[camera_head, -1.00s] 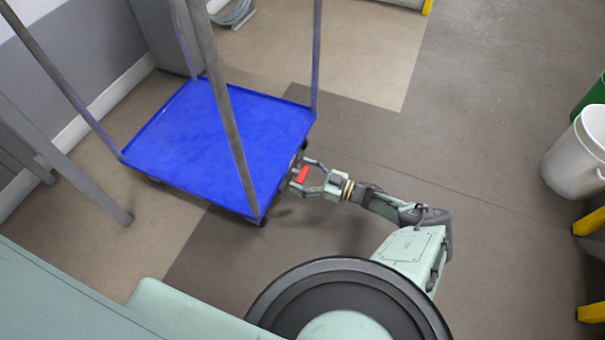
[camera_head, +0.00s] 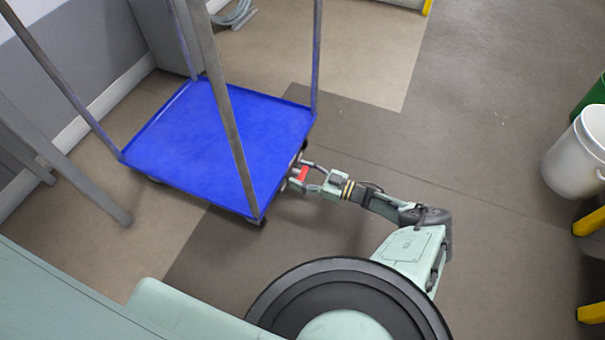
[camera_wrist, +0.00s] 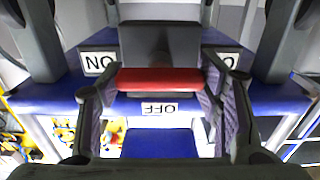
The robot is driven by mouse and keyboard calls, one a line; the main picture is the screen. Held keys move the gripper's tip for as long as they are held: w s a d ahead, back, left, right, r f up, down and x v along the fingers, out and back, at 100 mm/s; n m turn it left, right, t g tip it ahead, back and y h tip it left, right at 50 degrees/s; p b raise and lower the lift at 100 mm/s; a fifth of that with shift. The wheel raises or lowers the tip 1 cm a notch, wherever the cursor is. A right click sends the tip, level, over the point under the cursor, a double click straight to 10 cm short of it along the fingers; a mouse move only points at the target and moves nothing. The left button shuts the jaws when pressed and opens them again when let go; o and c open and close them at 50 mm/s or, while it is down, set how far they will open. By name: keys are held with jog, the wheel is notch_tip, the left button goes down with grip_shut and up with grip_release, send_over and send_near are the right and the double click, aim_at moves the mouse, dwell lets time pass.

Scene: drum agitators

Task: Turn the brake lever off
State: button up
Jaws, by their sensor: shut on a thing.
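The brake lever (camera_head: 302,174) is a small red bar at the right side of the blue cart (camera_head: 225,130), low beside its near right corner. My gripper (camera_head: 298,178) reaches it from the right and is shut on it, one finger to each side. In the wrist view the red lever (camera_wrist: 160,79) lies across between the fingers of my gripper (camera_wrist: 155,108), under a dark grey block. An upside-down OFF label (camera_wrist: 157,108) shows just below the lever. Fingertip contact is partly hidden.
The cart has tall grey posts at its corners. A grey leg (camera_head: 100,195) stands at its left. A white bucket (camera_head: 578,155) and yellow-ended legs (camera_head: 592,310) are at the far right. The floor between my arm and the bucket is clear.

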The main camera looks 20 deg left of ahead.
jog(key=shift+m, duration=0.4)
jog(key=m+b, duration=0.1)
jog(key=m, duration=0.2)
jog(key=shift+w+m, duration=0.1)
jog(key=shift+m, duration=0.3)
jog(key=m, duration=0.9)
jog(key=shift+w+f, duration=0.1)
jog(key=m+p, duration=0.1)
jog(key=m, duration=0.3)
jog(key=shift+f, duration=0.1)
jog(key=shift+m, duration=0.3)
jog(key=o, duration=1.2)
